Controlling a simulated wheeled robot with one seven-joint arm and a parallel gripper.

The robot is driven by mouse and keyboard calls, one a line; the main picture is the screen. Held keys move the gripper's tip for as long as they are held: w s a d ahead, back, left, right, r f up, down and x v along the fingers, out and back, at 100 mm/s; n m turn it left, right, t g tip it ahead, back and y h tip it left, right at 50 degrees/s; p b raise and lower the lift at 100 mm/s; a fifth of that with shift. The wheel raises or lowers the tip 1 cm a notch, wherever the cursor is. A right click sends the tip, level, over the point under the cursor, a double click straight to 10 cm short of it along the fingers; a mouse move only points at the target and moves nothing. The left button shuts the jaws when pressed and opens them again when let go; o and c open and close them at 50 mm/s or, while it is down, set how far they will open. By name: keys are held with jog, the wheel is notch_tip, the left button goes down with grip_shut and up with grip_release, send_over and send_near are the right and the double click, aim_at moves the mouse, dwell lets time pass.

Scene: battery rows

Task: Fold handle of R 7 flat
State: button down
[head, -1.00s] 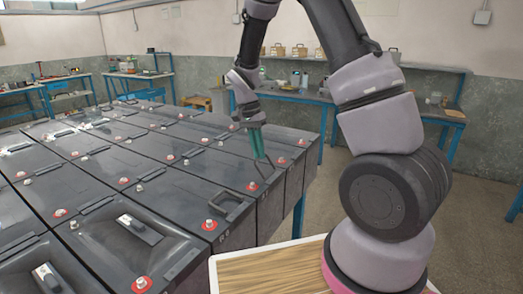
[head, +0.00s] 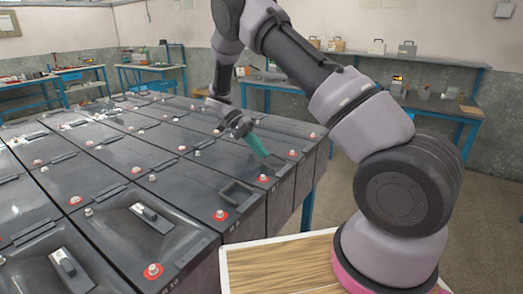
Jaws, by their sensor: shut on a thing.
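My gripper (head: 265,154) is at the right-hand part of the battery rows, its teal fingers slanting down to the right. It is shut on the thin dark handle (head: 274,161) of a battery near the right edge of the block. That handle looks low and close to the lid, but I cannot tell whether it lies fully flat. The fingers hide part of it. I cannot read the R 7 label at this size.
Nearer batteries have a dark loop handle (head: 237,194) and a grey lever-like part (head: 144,212) on top. Red-ringed terminals (head: 221,215) stand up on the lids. A wood-topped board (head: 275,265) is in front. Open floor lies to the right.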

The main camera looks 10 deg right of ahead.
dwell(0.4)
jog(key=c, duration=0.9)
grip_release()
jog(key=v, duration=1)
jog(key=shift+w+a+r, duration=0.2)
jog(key=shift+r, duration=0.05)
